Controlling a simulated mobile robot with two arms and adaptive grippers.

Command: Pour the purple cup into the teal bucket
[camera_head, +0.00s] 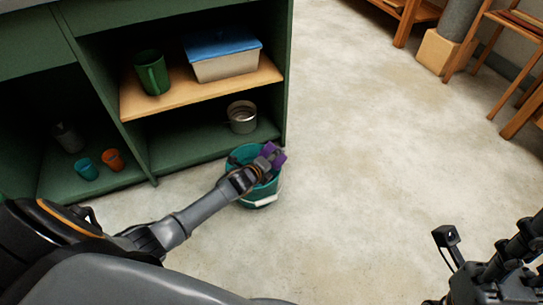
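The teal bucket (240,157) stands on the floor against the front of the green cabinet, with a pale handle on its near side. My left arm reaches in from the left, and my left gripper (268,160) is over the bucket's mouth. It is shut on the purple cup (277,155), which looks tilted above the bucket's right rim. The gripper hides part of the cup and of the bucket's inside, so the contents of both are hidden. My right gripper (447,238) is at the lower right, far from the bucket; its fingers are not clear.
The green cabinet (288,75) holds a green mug (151,73), a blue-lidded box (224,58), a metal pot (241,117), a small teal cup (86,169) and an orange cup (113,159). Wooden chairs stand at the upper right. The floor (370,140) between is clear.

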